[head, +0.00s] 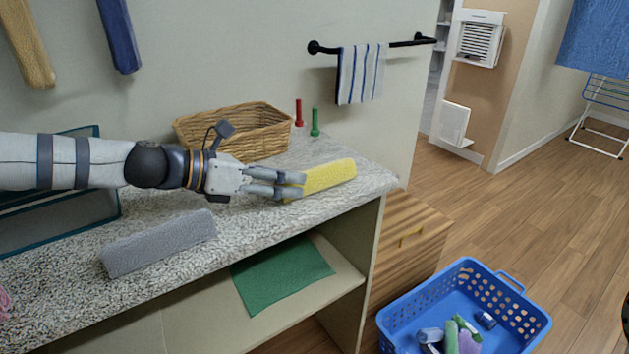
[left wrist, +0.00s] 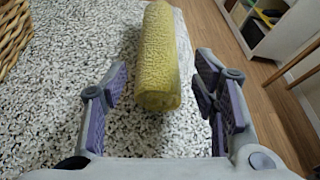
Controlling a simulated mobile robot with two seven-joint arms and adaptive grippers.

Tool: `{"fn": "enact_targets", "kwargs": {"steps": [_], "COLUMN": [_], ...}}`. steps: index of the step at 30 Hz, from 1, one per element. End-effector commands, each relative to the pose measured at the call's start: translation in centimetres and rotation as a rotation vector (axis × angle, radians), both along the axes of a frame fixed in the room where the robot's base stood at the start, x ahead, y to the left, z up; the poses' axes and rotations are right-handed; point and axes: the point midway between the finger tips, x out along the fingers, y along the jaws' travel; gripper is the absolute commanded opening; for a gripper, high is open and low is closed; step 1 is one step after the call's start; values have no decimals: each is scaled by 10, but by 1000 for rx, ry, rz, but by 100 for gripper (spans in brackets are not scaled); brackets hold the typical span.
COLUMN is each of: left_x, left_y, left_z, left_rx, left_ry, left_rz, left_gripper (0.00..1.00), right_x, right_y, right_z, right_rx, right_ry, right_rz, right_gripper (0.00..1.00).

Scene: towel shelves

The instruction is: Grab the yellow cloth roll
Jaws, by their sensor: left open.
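The yellow cloth roll (head: 328,176) lies on the speckled counter near its right end in the head view. My left gripper (head: 290,184) reaches in from the left, with its fingertips at the near end of the roll. In the left wrist view the roll (left wrist: 157,60) lies lengthwise ahead, and its near end sits between the two open fingers (left wrist: 155,90). Gaps show on both sides of the roll, so the fingers are not closed on it. My right gripper is not in view.
A grey cloth roll (head: 160,242) lies on the counter (head: 235,225) near the front edge. A wicker basket (head: 262,130) stands behind my left gripper, with red (head: 298,112) and green (head: 315,122) items beside it. A blue basket (head: 462,275) stands on the floor.

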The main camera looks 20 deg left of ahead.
Motion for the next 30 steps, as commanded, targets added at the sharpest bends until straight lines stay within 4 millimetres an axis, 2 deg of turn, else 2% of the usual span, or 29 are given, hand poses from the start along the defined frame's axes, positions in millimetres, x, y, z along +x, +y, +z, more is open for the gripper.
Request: {"fn": "enact_targets", "kwargs": {"steps": [1, 5, 12, 20, 25, 30], "left_x": [6, 17, 49, 53, 52, 52], "left_y": [-6, -16, -44, -47, -47, -47], "left_z": [-14, -13, -22, -18, -18, -18], "left_rx": [2, 1, 1, 0, 1, 1], "left_ry": [13, 7, 5, -2, -2, -2], "left_rz": [-1, -1, -1, 1, 0, 0], "left_gripper": [54, 54, 54, 54, 18, 15], "right_x": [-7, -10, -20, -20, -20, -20], "right_y": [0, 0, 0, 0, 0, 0], "right_z": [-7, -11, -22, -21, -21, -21], "right_rx": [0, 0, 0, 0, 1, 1], "right_ry": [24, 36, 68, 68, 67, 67], "right_rz": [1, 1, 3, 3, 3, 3], "right_gripper": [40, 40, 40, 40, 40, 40]}}
